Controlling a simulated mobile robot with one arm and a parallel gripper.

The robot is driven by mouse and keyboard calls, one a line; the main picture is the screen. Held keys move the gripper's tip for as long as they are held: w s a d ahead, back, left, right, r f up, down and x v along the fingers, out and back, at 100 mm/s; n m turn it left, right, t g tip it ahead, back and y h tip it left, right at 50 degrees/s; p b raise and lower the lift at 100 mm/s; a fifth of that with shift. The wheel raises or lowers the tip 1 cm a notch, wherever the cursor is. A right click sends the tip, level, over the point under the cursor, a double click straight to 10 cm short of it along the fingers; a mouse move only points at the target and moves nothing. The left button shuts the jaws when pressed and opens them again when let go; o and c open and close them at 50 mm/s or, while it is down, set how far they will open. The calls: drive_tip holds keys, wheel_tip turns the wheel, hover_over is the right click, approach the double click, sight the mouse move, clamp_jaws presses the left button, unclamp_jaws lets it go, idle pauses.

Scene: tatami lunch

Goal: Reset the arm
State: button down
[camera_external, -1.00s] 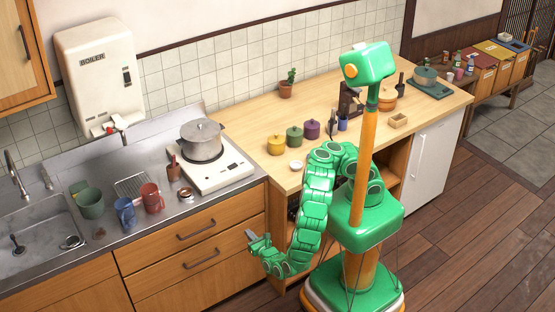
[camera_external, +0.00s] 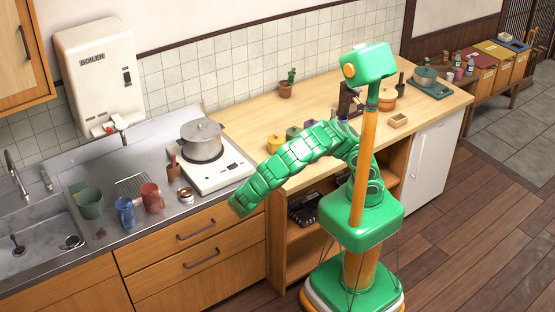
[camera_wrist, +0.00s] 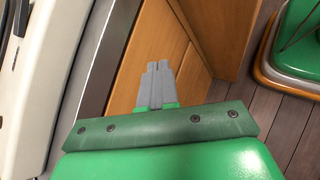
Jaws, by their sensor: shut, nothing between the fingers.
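My arm is green and stretches left from my column in the external view, its end in front of the counter's edge by the stove. My gripper shows in the wrist view (camera_wrist: 157,72) as two grey fingers side by side, shut and empty. In the external view the fingers cannot be made out at the arm's end. The wooden drawer fronts (camera_wrist: 160,40) lie beyond the fingers in the wrist view.
A white stove (camera_external: 222,172) with a grey pot (camera_external: 201,142) stands on the counter behind the arm's end. A red mug (camera_external: 153,198), a blue mug (camera_external: 125,212) and a green mug (camera_external: 90,203) stand left of it. An open shelf (camera_external: 300,245) is below the arm.

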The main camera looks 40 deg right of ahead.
drive_tip(key=w+d+r+m+g+y, duration=0.15)
drive_tip(key=d+r+m+g, duration=0.4)
drive_tip(key=d, duration=0.55)
drive_tip(key=w+d+r+m+g, duration=0.2)
drive_tip(key=w+d+r+m, duration=0.1)
drive_tip(key=d+r+m, duration=0.55)
drive_tip(key=s+d+r+m+g+y, duration=0.1)
drive_tip(key=s+d+r+m+y, duration=0.2)
drive_tip(key=s+d+r, duration=0.3)
drive_tip(key=s+d+r+m+g+y, duration=0.1)
drive_tip(key=s+d+r+m+y, duration=0.2)
drive_tip(key=s+d, duration=0.9)
wheel_tip(320, 180, up, 4)
drive_tip(key=d+m, duration=0.2)
drive_tip(key=shift+s+d+r, duration=0.2)
drive_tip(key=shift+d+r, duration=0.05)
drive_tip(key=shift+d, duration=0.15)
